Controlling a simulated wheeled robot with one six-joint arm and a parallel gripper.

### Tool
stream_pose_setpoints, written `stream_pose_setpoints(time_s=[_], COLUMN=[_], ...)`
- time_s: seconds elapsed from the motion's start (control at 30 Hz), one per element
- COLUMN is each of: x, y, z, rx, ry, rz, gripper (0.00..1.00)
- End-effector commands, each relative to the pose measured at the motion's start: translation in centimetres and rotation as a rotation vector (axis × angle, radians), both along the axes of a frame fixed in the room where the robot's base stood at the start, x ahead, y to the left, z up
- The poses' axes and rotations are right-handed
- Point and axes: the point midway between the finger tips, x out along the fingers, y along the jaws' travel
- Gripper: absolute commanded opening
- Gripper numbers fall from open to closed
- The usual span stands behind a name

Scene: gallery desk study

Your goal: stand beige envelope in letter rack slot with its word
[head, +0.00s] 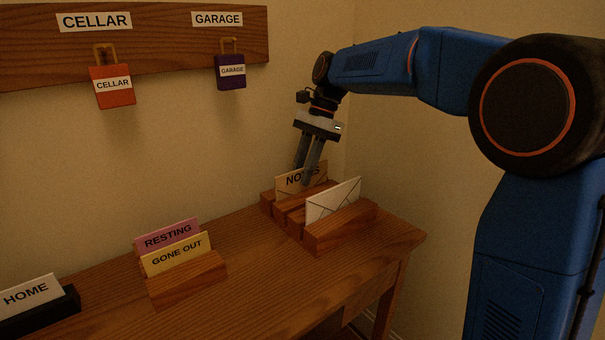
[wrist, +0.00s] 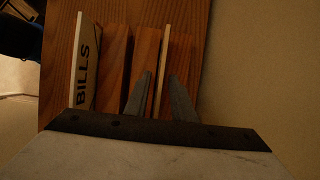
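The letter rack (head: 340,228) is a wooden block with several slots at the desk's far right end. A beige envelope (head: 288,184) stands upright in its back part, with a partly covered word that seems to read NOTES. In the wrist view the envelope shows as a thin pale edge (wrist: 165,50). My gripper (head: 306,178) points down over it, one finger on each side. In the wrist view the fingers (wrist: 160,75) are apart, with narrow gaps to the envelope. A white envelope (head: 333,200) stands in a front slot; the wrist view shows BILLS on it (wrist: 82,65).
A wooden holder (head: 188,281) with RESTING (head: 167,237) and GONE OUT (head: 177,254) cards stands left of the rack. A HOME sign (head: 28,293) is at far left. CELLAR (head: 113,88) and GARAGE (head: 231,72) tags hang on a wall board. Desk between holder and rack is clear.

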Motion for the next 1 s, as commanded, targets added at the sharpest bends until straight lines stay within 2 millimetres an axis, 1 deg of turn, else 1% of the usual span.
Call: stream_pose_setpoints(time_s=[0.17,0.4,0.6,0.7,0.8,1.0], x=[0.6,1.7,2.3,2.4,2.5,2.3], y=[-0.9,-2.4,-3.3,-3.5,-3.7,-3.8], z=[2.5,6.8,9.4,10.2,10.5,10.6], rx=[0.001,0.001,0.001,0.001,0.000,0.000], ry=[-0.003,-0.003,-0.001,-0.001,0.000,-0.004], rz=[-0.001,-0.001,0.000,0.000,0.000,0.002], gripper=[0.23,0.23,0.23,0.23,0.23,0.23])
